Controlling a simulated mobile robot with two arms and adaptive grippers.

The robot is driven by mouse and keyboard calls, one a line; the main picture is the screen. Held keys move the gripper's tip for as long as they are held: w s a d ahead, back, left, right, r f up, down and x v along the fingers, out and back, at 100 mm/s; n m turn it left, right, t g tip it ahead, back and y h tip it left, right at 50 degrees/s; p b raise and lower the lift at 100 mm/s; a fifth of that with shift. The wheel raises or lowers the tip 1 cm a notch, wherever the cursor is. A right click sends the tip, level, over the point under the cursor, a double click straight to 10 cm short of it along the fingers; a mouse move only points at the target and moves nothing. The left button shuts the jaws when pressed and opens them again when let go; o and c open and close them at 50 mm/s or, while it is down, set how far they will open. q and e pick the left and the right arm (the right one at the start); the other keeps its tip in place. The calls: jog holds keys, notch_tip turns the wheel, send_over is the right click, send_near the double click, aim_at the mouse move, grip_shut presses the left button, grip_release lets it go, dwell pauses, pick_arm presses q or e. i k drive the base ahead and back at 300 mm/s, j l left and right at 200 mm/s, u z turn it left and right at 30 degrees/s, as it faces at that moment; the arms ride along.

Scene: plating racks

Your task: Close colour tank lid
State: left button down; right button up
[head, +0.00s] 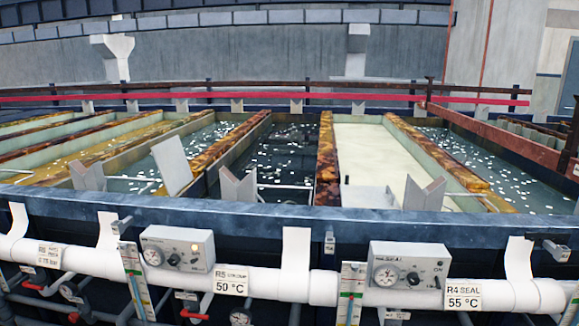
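A row of open-topped tanks stands behind a blue front rail. A label reading R5 and 50 °C (231,281) hangs on the white pipe; its middle word looks like "colour" but is blurred. Behind it is a tank with dark liquid (285,150) and floating white bits, uncovered. A pale tilted plate (171,165) stands up at the front of the tank to its left; I cannot tell whether it is a lid. One tank to the right has a flat cream surface (375,160), either a cover or liquid. Neither gripper is in view.
The blue rail (300,216) runs across the front, with V-shaped saddles (238,185) behind it. Two control boxes (178,249) and a white pipe (265,280) stick out at the front. A label reads R4 SEAL 55 °C (463,296). A red rail (210,96) crosses behind.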

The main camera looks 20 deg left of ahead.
aim_at(171, 161)
jog(key=k+j, duration=0.1)
jog(key=j, duration=0.8)
jog(key=k+j, duration=0.1)
jog(key=j, duration=0.75)
jog(key=k+j, duration=0.15)
jog(key=j, duration=0.75)
jog(key=k+j, duration=0.1)
jog(key=j, duration=0.8)
jog(key=k+j+u, duration=0.1)
jog(key=j, duration=1.65)
jog(key=k, duration=0.05)
